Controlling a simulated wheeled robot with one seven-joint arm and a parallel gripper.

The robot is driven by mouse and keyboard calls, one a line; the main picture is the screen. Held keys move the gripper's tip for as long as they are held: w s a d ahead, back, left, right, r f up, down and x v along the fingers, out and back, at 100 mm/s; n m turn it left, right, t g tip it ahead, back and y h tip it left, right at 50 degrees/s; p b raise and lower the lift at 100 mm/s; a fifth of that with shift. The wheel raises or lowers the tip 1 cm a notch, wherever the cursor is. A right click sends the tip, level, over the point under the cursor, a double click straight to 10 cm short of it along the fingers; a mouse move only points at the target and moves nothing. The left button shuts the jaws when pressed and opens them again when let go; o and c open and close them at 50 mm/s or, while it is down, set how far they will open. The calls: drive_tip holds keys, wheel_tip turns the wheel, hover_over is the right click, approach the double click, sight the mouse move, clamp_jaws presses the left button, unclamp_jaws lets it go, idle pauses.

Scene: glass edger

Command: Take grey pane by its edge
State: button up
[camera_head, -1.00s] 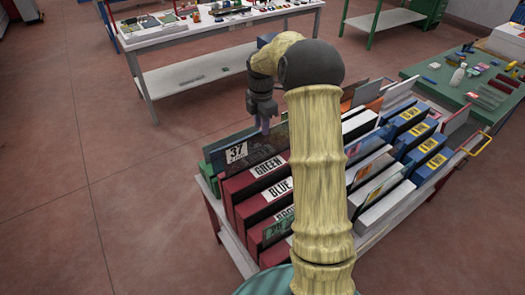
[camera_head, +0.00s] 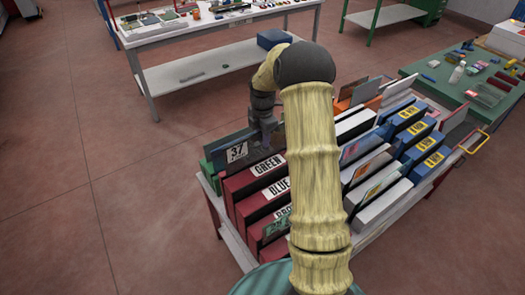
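A dark grey, see-through pane (camera_head: 247,151) with a white "37" label stands upright in the back left of the rack cart. It is the pane nearest my gripper, and I take it as the grey pane. My gripper (camera_head: 267,140) points down at the right part of this pane's top edge. My arm hides part of that area. The fingers are small and dark against the pane, so I cannot tell whether they are open, shut or touching it.
Red holders labelled GREEN (camera_head: 256,175) and BLUE (camera_head: 265,196) stand just in front. Blue boxes (camera_head: 408,118) and more panes fill the cart's right side. A white workbench (camera_head: 190,40) stands behind, a green table (camera_head: 462,90) at the right. The left floor is clear.

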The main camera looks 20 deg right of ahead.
clamp_jaws()
idle(1.5)
